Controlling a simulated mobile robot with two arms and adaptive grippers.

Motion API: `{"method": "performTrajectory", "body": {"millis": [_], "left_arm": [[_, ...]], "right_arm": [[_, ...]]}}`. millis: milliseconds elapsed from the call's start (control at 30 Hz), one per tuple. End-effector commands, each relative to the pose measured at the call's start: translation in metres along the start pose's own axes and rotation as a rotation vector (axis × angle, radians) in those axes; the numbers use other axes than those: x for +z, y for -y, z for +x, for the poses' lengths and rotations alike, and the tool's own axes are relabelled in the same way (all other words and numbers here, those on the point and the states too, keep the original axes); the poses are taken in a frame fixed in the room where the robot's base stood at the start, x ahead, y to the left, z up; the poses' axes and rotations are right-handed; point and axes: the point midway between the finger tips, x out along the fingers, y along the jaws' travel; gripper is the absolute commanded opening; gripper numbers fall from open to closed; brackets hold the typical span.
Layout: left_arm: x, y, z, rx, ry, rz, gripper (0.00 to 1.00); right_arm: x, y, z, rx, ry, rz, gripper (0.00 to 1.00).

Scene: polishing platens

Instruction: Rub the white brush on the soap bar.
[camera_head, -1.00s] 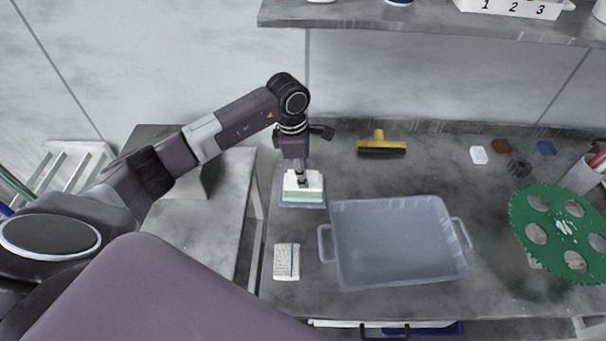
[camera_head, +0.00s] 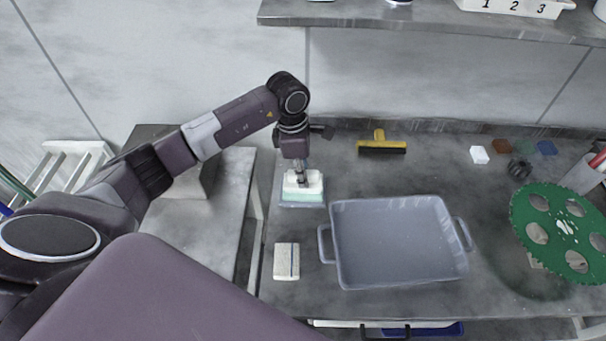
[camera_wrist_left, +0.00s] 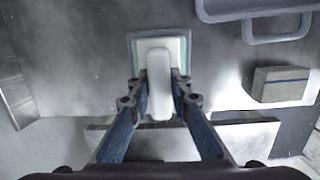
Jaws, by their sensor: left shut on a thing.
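The white brush (camera_head: 303,184) sits at the left end of the table, below my left gripper (camera_head: 299,177). In the left wrist view the gripper's fingers (camera_wrist_left: 158,100) are shut on the white brush's raised grip (camera_wrist_left: 159,78). The brush's white block rests over a pale green bar (camera_head: 287,198), which looks like the soap bar. The bar lies in a grey-blue dish (camera_head: 301,205), and its rim shows around the brush in the left wrist view (camera_wrist_left: 131,42). The brush's underside is hidden, so I cannot tell how firmly it touches. My right gripper is in neither view.
A grey tray with handles (camera_head: 395,280) stands right of the dish. A pale block (camera_head: 286,262) lies in front. A yellow-handled brush (camera_head: 381,145) lies behind. A green disc (camera_head: 560,255) is at right. A shelf (camera_head: 430,25) overhangs the back.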

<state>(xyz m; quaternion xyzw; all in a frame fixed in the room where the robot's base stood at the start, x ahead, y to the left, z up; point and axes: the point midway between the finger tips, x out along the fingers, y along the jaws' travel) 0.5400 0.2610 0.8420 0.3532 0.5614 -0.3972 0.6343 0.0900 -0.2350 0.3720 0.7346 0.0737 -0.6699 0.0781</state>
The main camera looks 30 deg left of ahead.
Motion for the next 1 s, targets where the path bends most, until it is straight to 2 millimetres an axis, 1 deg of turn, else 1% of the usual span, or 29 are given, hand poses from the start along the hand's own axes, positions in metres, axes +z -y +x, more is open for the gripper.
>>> {"method": "performTrajectory", "body": {"millis": [533, 667, 1000], "left_arm": [[0.000, 0.002, 0.000, -0.004, -0.002, 0.001, 0.00], [0.001, 0.001, -0.008, -0.003, -0.001, 0.001, 0.00], [0.004, 0.000, -0.036, 0.000, 0.000, 0.001, 0.00]], "right_arm": [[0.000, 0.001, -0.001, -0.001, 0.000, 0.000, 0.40], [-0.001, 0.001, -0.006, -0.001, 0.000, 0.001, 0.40], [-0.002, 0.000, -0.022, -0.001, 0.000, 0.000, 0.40]]}}
